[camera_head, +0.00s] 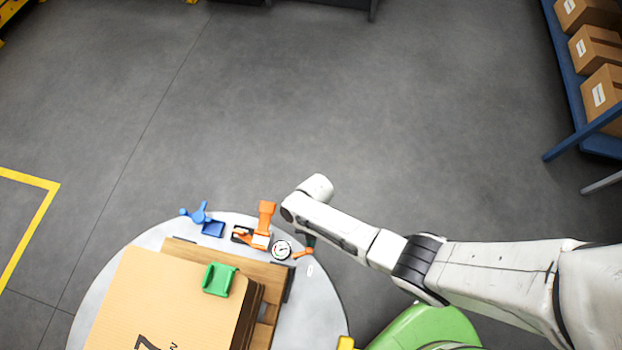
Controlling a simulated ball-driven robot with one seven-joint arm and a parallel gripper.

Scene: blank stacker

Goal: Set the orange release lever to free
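An orange lever (266,212) stands up from an orange clamp-like base (252,238) on the far part of the round grey table. A smaller orange handle (303,253) sits to its right, beside a round dial. I cannot tell for certain which orange part is the release lever, nor read its setting. My arm reaches in from the right and its wrist is over the table's far right edge, just right of the upright orange lever. My gripper is mostly hidden under the wrist; a small dark part below it may belong to it. Its fingers cannot be made out.
A large cardboard stack (165,300) with a green clip-like piece (219,280) lies on a wooden pallet (183,250). A blue knob (199,213) and the white dial (281,250) are near the rim. A blue rack (572,85) with boxes stands far right.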

